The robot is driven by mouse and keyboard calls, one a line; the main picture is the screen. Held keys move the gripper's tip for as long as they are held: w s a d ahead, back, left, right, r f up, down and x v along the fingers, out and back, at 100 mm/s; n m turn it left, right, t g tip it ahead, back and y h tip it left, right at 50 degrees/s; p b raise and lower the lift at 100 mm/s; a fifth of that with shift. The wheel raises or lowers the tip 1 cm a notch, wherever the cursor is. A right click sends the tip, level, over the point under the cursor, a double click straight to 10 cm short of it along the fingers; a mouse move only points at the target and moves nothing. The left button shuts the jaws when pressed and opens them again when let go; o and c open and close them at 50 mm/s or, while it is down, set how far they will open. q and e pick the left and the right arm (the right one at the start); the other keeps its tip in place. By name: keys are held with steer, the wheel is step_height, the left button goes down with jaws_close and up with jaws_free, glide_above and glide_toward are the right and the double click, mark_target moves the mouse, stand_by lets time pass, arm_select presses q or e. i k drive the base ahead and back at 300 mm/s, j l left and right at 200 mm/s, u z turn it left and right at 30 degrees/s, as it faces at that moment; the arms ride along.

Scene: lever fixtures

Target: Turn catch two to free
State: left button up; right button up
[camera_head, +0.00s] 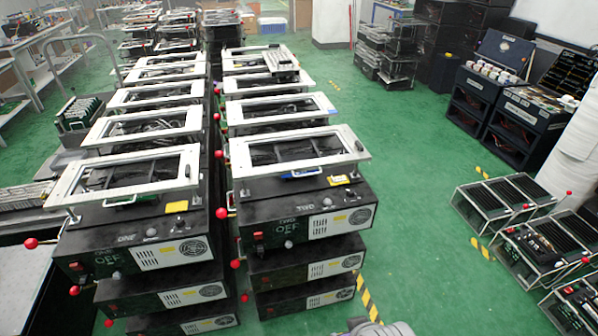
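Two stacks of black boxes stand side by side. The right box (300,205) has lettering that looks like TWO on its top and front, with what looks like OFF below it. A red ball knob (221,213) sits at its left edge; its rod seems to run up toward the box's top left corner. The left box (130,245) has lettering that looks like ONE, and another red ball knob (30,243) on a rod sticks out to its left. I cannot tell which marking means free.
White frames (345,137) lie over the boxes, which continue in rows toward the back. A narrow gap separates the two rows. Low racks (500,195) with red knobs stand at the right. Green floor (420,200) between is clear, with yellow-black tape (370,303).

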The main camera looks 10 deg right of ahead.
mark_target(360, 148)
steer(key=i+l+z, duration=0.25)
steer(key=i+l, duration=0.25)
steer(key=l, duration=0.2)
steer(key=i+l+z, duration=0.25)
steer(key=i+l, duration=0.35)
